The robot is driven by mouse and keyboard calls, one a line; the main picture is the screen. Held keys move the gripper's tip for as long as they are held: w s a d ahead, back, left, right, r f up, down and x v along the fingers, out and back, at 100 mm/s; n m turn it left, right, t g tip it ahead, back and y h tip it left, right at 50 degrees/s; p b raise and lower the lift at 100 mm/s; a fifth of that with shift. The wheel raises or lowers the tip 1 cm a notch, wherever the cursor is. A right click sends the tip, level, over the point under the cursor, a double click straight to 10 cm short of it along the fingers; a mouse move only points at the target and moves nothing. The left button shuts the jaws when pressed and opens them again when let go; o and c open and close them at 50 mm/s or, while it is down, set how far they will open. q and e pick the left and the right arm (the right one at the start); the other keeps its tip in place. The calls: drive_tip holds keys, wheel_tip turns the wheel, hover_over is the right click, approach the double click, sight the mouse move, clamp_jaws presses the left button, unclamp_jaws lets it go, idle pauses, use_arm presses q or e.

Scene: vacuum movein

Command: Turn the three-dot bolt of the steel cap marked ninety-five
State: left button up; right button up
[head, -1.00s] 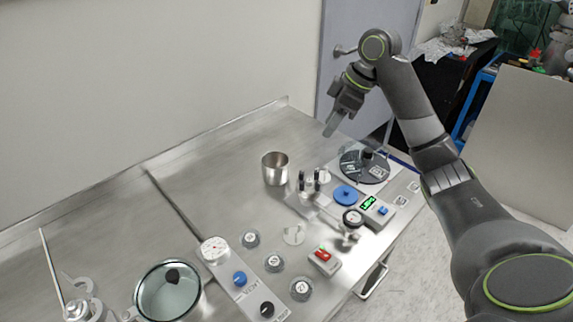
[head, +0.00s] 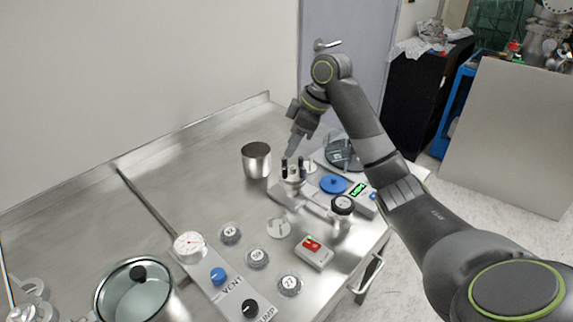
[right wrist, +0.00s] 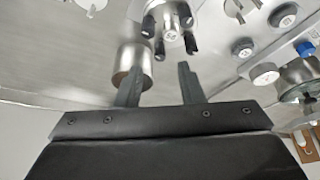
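A steel cap (head: 292,180) with upright black bolts stands on a metal mount on the steel bench. In the right wrist view the cap (right wrist: 170,36) carries a small mark that I cannot read for sure. Several black bolts, one of them here (right wrist: 185,13), surround it; their dots are too small to tell. My right gripper (head: 292,148) hangs just above and behind the cap, pointing down. In the right wrist view its two fingers (right wrist: 158,80) are apart with nothing between them, short of the cap. My left gripper is not in view.
A steel cup (head: 256,160) stands left of the cap. A blue knob (head: 333,184), a green display (head: 357,190) and a red switch box (head: 314,250) lie right and in front. Several marked discs (head: 257,258) and a glass-lidded pot (head: 138,296) are nearer. The bench's back left is clear.

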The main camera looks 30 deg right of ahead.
sight(285, 158)
drive_tip(key=shift+b+x, duration=0.55)
drive_tip(key=shift+x, duration=1.7)
clamp_jaws()
